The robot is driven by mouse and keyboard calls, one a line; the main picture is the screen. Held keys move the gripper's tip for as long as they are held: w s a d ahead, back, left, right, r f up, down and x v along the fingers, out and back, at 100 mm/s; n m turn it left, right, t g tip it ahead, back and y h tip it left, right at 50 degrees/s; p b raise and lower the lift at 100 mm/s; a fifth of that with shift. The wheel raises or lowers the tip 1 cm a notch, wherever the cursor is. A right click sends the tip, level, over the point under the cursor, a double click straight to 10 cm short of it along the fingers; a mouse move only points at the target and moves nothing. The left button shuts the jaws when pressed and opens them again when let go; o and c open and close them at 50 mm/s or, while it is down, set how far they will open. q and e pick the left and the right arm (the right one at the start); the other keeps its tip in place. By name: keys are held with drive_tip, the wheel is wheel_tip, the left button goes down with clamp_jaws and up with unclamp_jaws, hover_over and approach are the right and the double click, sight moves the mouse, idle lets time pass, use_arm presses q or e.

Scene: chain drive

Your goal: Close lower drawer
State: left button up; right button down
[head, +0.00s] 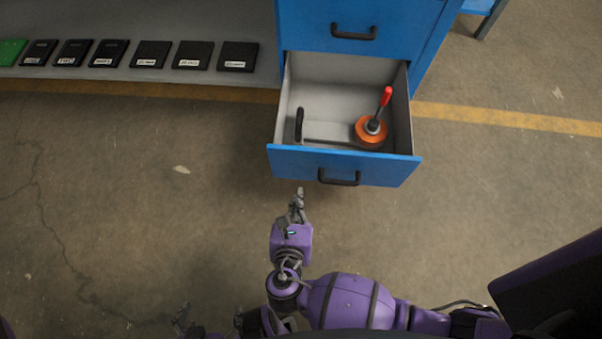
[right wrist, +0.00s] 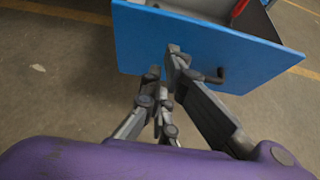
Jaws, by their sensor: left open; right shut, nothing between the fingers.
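The lower drawer (head: 245,158) of the blue cabinet is pulled out, its blue front facing me with a black handle (head: 338,177). Inside lie an orange round tool with a red handle (head: 370,130) and a dark handled tool (head: 299,125). My right gripper (head: 299,192) is shut and empty, just in front of the drawer front and left of the handle. In the right wrist view its fingertips (right wrist: 177,52) overlap the blue front (right wrist: 205,45); I cannot tell whether they touch. My left gripper (head: 182,318) is open, low at the bottom edge, far from the drawer.
The upper drawer (head: 300,18) is shut above the open one. A grey shelf (head: 262,30) to the left holds a row of black boxes (head: 150,54) and a green one (head: 10,51). The floor in front of the drawer is clear.

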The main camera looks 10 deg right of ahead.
drive_tip(key=b, duration=0.2)
approach(303, 157)
wheel_tip(303, 157, down, 3)
drive_tip(key=shift+w+d+r, duration=0.1)
drive_tip(key=shift+w+d, duration=0.15)
drive_tip(key=shift+w, duration=0.75)
drive_tip(key=shift+w+d+r, duration=0.1)
drive_tip(key=shift+w+d, duration=0.15)
drive_tip(key=shift+w, duration=0.7)
use_arm(q)
drive_tip(key=shift+s+a+f, duration=0.1)
drive_tip(key=shift+s+f, duration=0.15)
drive_tip(key=shift+f, duration=0.3)
drive_tip(key=shift+s+f, duration=0.25)
drive_tip(key=shift+f, duration=0.3)
use_arm(e)
drive_tip(key=shift+w, duration=0.15)
